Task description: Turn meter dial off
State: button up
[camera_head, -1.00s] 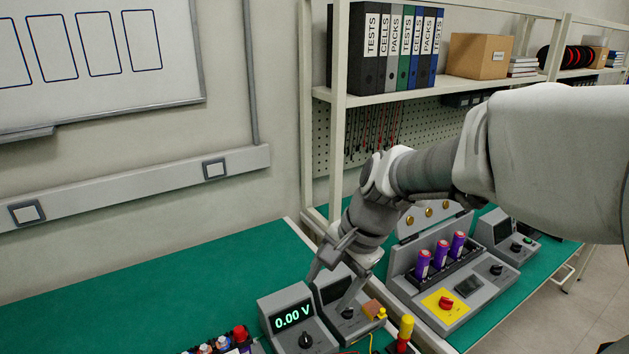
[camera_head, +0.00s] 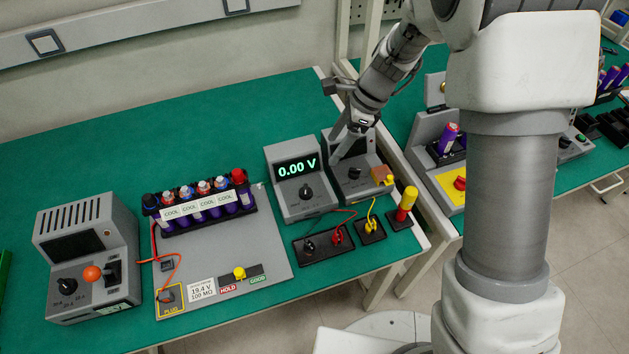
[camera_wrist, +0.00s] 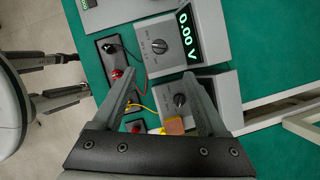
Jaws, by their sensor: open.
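The meter (camera_head: 291,207) is a grey box with a lit green 0.00 V display and a black dial (camera_head: 306,192) on its sloped front. It also shows in the wrist view (camera_wrist: 171,62), its dial (camera_wrist: 156,46) beyond my fingertips, pointer direction unclear. A second grey box (camera_head: 370,187) with a dark screen and a black knob (camera_head: 354,173) stands right beside it. My gripper (camera_head: 337,125) is open and empty above the second box, one finger covering part of its screen. In the wrist view that box's knob (camera_wrist: 180,100) appears between my fingers, close to the right one.
Black terminal bases (camera_head: 322,244) with red and yellow leads sit in front of the meter. A yellow-topped red post (camera_head: 406,203) stands at the table's right edge. A battery tray (camera_head: 208,207) and a grey switch box (camera_head: 88,257) are left. The green table (camera_head: 200,125) is clear behind.

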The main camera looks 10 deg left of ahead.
aim_at(305, 188)
jog(key=b+x, duration=0.2)
jog(key=x, duration=1.5)
grip_shut()
